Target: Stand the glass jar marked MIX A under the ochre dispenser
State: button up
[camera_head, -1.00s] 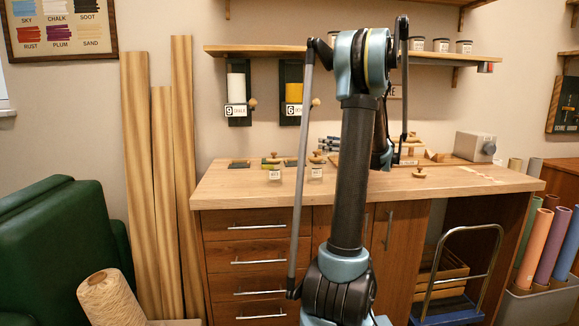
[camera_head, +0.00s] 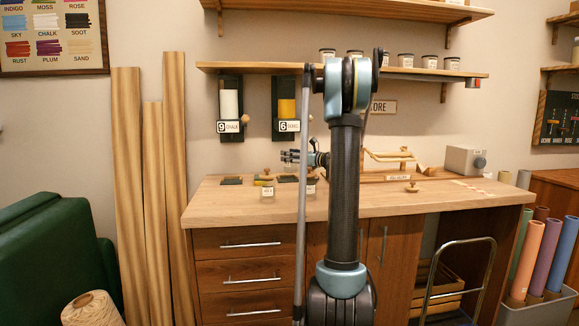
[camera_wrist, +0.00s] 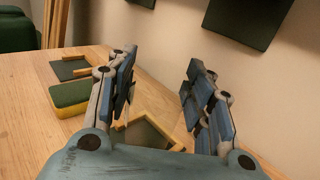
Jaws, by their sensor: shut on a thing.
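The ochre dispenser (camera_head: 287,107), with yellow fill and a 6 on its label, hangs on the wall. My gripper (camera_head: 291,157) is below it, above the back of the bench, pointing left. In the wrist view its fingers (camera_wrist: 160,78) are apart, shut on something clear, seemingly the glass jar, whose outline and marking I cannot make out. A framed dark pad (camera_wrist: 150,135) lies on the bench below the fingers. Two small labelled jars stand nearer the front: one on the left (camera_head: 267,190), one partly behind my arm (camera_head: 311,187). Their labels are too small to read.
The chalk dispenser (camera_head: 229,104) hangs left of the ochre one, above another framed pad (camera_wrist: 72,68). A green-topped block (camera_wrist: 70,95) lies between the pads. A wooden balance (camera_head: 395,168) and a grey box (camera_head: 465,160) stand at right. The bench front (camera_head: 230,207) is clear.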

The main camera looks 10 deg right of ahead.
jog(key=shift+w+a, duration=0.25)
jog(key=shift+w, duration=0.05)
jog(key=shift+w+a+f, duration=0.15)
jog(key=shift+f, duration=0.75)
jog(key=shift+w+a+f, duration=0.15)
jog(key=shift+f, duration=0.7)
jog(key=o, duration=1.3)
jog(key=shift+f, duration=0.1)
jog(key=v, duration=1.2)
